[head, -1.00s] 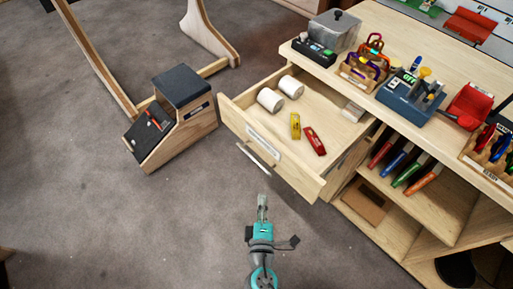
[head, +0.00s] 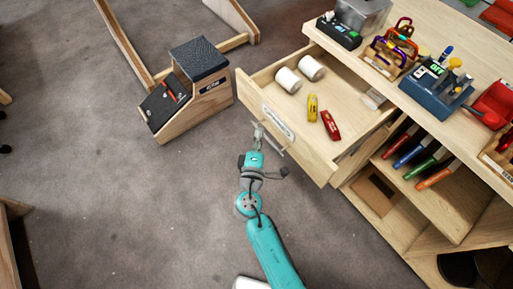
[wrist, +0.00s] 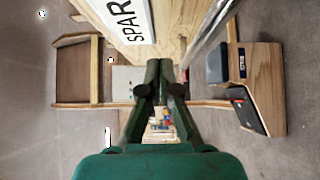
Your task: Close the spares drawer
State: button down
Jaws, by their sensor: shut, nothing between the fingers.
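The spares drawer (head: 300,150) is pulled out of the wooden bench in the head view. It holds two white rolls (head: 299,74), a yellow item (head: 312,107) and a red item (head: 330,125). Its front carries a white label (head: 278,122), partly readable as "SPAR" in the wrist view (wrist: 126,20), and a metal bar handle (head: 273,141). My gripper (head: 258,132) is shut and empty, close in front of the drawer front near the handle's left end. In the wrist view my fingers (wrist: 159,68) are together beside the bar handle (wrist: 210,32); I cannot tell whether they touch anything.
A wooden block with a dark padded top (head: 199,58) stands on the floor left of the drawer. The bench top carries a blue device (head: 437,85) and racks of gear. Colored items lie on the shelf (head: 450,205) below.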

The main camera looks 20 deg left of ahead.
aim_at(271, 120)
jog(key=shift+w+d, duration=1.3)
jog(key=shift+w, duration=0.2)
